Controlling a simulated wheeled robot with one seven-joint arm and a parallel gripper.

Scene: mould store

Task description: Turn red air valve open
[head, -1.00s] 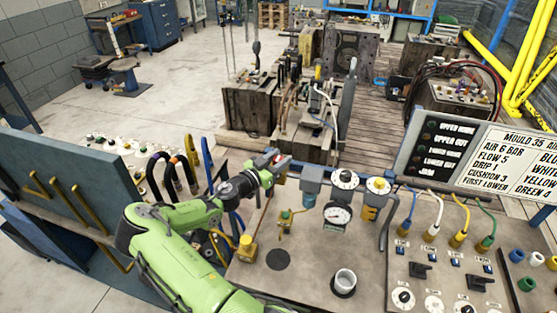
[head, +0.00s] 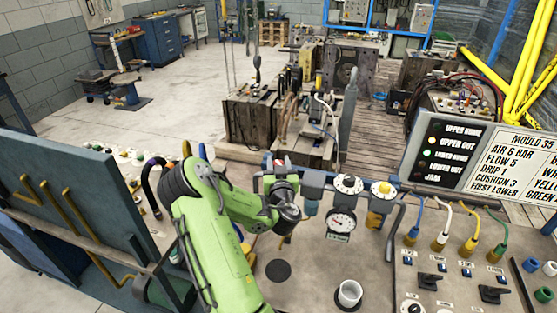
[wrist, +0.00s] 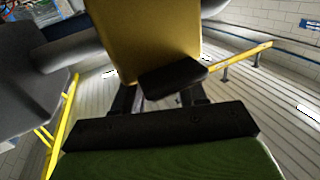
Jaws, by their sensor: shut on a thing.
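My gripper (wrist: 160,94) fills the lower middle of the wrist view, with its dark fingers on both sides of a short black bar (wrist: 173,80). The gripper is shut on this bar. A large yellow body (wrist: 143,38) stands close behind it. In the head view, my wrist hangs over the back edge of the bench panel, and the fingertips are hidden. A small red part (head: 280,163) shows just behind my wrist, on the pipework left of the gauge. I cannot tell whether it belongs to the gripped thing, and no red shows at the fingers.
Coloured hoses and a sign board (head: 478,157) are at the right. A blue panel (head: 60,210) is at the left.

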